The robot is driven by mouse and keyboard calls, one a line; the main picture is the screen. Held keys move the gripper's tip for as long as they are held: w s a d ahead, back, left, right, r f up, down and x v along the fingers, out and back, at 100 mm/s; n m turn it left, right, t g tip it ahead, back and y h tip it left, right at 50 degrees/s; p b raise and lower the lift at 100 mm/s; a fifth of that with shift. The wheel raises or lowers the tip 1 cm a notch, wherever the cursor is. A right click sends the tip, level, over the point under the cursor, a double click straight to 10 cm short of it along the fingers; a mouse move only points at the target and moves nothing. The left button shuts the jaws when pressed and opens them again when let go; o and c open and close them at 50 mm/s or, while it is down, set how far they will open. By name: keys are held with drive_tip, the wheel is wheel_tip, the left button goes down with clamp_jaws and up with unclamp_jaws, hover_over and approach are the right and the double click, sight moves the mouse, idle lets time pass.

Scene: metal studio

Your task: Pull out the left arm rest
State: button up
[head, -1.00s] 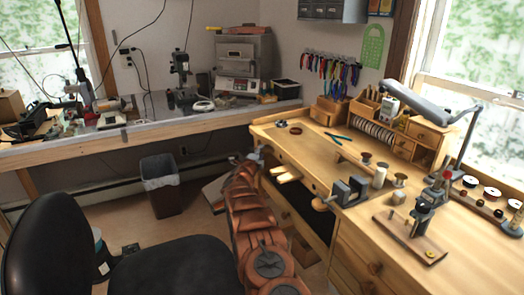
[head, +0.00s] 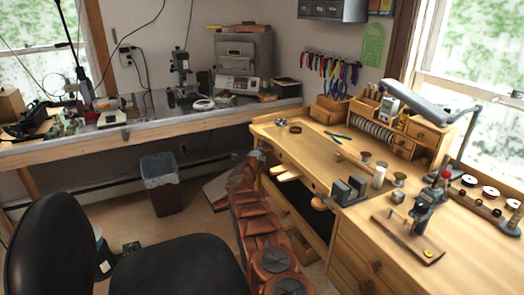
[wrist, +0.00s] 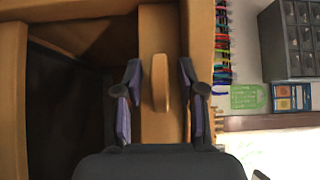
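In the wrist view, a small rounded wooden knob (wrist: 160,82) stands out from a wooden board end (wrist: 158,28) on the bench front, which looks like the left arm rest. My gripper (wrist: 160,98) is open, with one finger on each side of the knob and a visible gap on both sides. In the head view, my gripper (head: 257,156) is at the left front corner of the wooden bench (head: 400,268), and my arm and gripper hide the left arm rest there. A round wooden knob (head: 319,203) shows on the right of the bench's front opening.
A pale wooden piece (head: 286,174) juts from the middle of the bench front. A black chair (head: 50,245) stands at the lower left. A bin (head: 160,190) is under the back counter (head: 150,127). Some floor between chair and bin is clear.

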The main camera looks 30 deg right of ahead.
clamp_jaws()
idle(0.5)
